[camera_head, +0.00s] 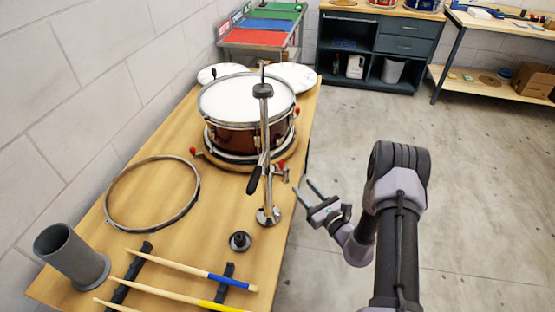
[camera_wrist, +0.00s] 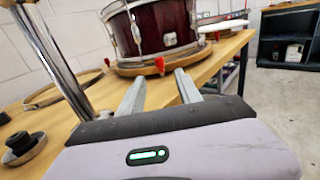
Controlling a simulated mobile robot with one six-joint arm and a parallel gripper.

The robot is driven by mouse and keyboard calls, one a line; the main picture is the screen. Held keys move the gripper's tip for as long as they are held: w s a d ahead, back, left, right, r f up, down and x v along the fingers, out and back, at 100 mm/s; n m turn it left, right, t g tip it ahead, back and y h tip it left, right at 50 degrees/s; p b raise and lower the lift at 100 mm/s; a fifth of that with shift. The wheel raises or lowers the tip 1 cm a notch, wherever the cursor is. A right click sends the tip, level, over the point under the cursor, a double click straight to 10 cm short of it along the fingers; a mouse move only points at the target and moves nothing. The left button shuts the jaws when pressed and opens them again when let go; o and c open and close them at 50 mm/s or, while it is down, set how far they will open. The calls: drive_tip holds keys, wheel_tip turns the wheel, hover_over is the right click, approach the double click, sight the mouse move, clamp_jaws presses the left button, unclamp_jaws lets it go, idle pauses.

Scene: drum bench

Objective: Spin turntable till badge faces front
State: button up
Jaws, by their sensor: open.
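A dark red snare drum (camera_head: 232,138) with a white head sits on a round wooden turntable (camera_head: 226,162) on the bench. Red-tipped pegs stick out from the turntable's rim; one front peg (camera_head: 281,164) shows at its right front, and a red peg (camera_wrist: 160,66) is near centre in the wrist view. The drum (camera_wrist: 150,28) shows chrome hardware there; I cannot tell whether a small silver plate (camera_wrist: 169,40) is the badge. My gripper (camera_head: 304,187) is open and empty, beyond the bench's right edge, apart from the pegs. Its fingers (camera_wrist: 158,82) point toward the turntable.
A chrome stand (camera_head: 265,150) with a black handle rises between my gripper and the drum. A loose hoop (camera_head: 152,193), grey cup (camera_head: 72,256), black knob (camera_head: 240,241) and drumsticks (camera_head: 190,270) lie on the bench. Floor to the right is clear.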

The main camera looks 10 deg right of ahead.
sight(281, 165)
drive_tip(key=b+x, duration=0.1)
drive_tip(key=x, duration=0.5)
drive_tip(key=b+x, duration=0.1)
drive_tip(key=x, duration=0.5)
drive_tip(key=shift+w+a+f+b, duration=0.2)
drive_tip(key=shift+w+a+b, duration=0.05)
drive_tip(key=shift+b, duration=0.1)
drive_tip(key=shift+w+a+r, duration=0.1)
drive_tip(key=shift+w+a, duration=0.1)
drive_tip(key=shift+w, duration=0.35)
clamp_jaws()
